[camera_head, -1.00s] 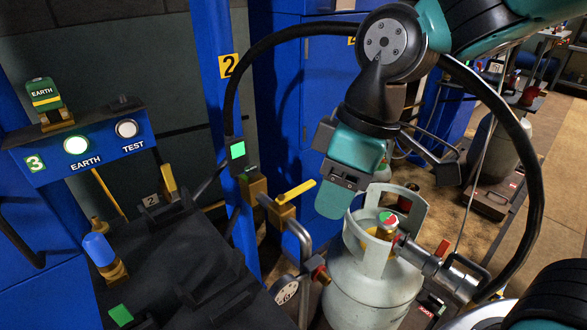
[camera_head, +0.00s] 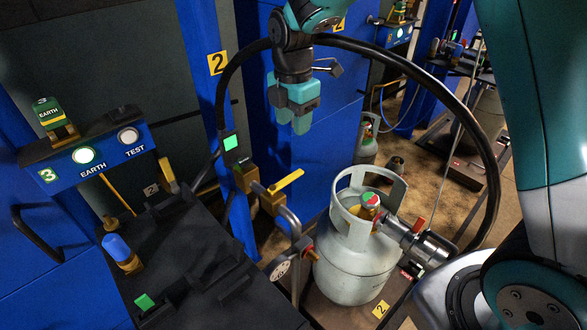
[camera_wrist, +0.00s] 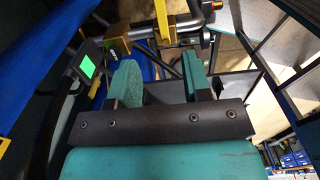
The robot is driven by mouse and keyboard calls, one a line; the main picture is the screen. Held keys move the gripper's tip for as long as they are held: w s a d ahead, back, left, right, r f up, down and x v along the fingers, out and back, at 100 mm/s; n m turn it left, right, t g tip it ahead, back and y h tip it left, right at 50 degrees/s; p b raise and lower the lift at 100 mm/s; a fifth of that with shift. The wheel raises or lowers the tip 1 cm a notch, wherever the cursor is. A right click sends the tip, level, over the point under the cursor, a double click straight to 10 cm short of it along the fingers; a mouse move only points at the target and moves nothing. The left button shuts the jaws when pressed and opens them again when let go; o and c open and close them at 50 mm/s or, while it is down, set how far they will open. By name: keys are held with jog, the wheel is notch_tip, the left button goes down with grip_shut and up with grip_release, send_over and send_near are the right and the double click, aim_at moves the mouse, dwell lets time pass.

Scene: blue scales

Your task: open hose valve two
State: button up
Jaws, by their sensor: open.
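The hose valve beside the blue post marked 2 has a brass body (camera_head: 269,202) and a yellow lever (camera_head: 286,183) that points up and to the right. A bent grey pipe runs down from it. My gripper (camera_head: 298,125) hangs above the lever and a little to its right, apart from it, with its teal fingers pointing down. In the wrist view my gripper (camera_wrist: 160,78) has its fingers spread with nothing between them. Yellow valve parts (camera_wrist: 118,32) show beyond the fingertips there. I cannot tell from these frames whether the valve is open or closed.
A grey gas cylinder (camera_head: 350,270) stands on the scale right of the valve. A black hose (camera_head: 455,95) arches over it from the post. The panel with EARTH and TEST buttons (camera_head: 95,152) is at the left.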

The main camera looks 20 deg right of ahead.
aim_at(293, 175)
notch_tip(293, 175, down, 14)
jog(key=shift+f+b, duration=0.2)
jog(key=shift+b, duration=0.45)
grip_shut()
